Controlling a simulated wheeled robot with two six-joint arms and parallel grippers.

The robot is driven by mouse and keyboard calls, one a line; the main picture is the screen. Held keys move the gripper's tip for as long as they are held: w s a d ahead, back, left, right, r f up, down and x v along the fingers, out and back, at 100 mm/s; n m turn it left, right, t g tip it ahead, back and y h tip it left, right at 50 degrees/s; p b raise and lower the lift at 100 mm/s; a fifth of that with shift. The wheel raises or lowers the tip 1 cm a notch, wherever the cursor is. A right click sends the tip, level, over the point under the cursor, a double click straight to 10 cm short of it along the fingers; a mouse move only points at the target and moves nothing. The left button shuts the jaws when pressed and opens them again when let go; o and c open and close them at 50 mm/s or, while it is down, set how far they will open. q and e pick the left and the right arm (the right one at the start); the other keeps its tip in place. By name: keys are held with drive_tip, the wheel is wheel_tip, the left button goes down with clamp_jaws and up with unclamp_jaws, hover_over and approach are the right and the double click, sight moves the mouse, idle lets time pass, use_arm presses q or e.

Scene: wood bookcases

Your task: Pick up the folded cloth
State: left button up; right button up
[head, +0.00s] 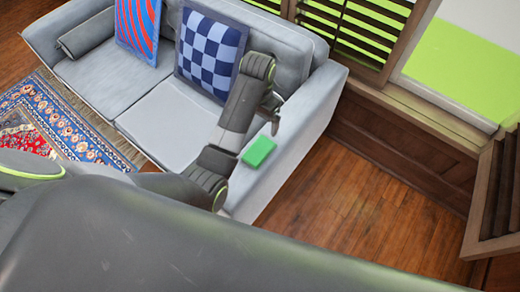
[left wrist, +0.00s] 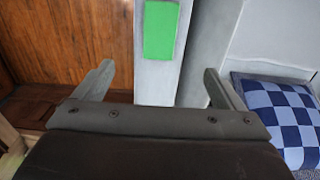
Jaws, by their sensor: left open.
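The folded cloth (head: 258,151) is a small flat green rectangle lying on the grey sofa's right armrest (head: 280,172) in the head view. In the left wrist view the green cloth (left wrist: 160,30) lies beyond the fingertips, roughly centred between them. My left gripper (head: 273,110) is over the armrest, close to the cloth; the head view does not show its height clearly. In the left wrist view my left gripper (left wrist: 158,75) has its two fingers wide apart with nothing held between them. My right gripper is not in view.
The grey sofa (head: 165,122) carries a blue checked cushion (head: 210,52) and a red and blue cushion (head: 138,28). A patterned rug (head: 62,118) lies at the left. Bare wood floor (head: 350,200) is free right of the armrest, before a panelled wall and shuttered windows.

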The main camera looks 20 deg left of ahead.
use_arm(q)
hover_over(259, 149)
drive_tip(key=f, duration=1.1)
drive_tip(key=shift+s, duration=0.2)
drive_tip(key=shift+w+f+b, duration=0.15)
drive_tip(key=shift+f+b, duration=0.1)
drive_tip(key=shift+f, duration=1.25)
drive_tip(key=shift+w+f+b, duration=0.1)
drive_tip(key=shift+f+b, duration=0.1)
drive_tip(key=shift+f, duration=1.3)
drive_tip(key=c, duration=1.1)
wheel_tip(259, 149, up, 10)
drive_tip(key=shift+r+p, duration=0.1)
drive_tip(key=shift+p, duration=0.5)
drive_tip(key=o, duration=0.5)
drive_tip(key=c, duration=0.4)
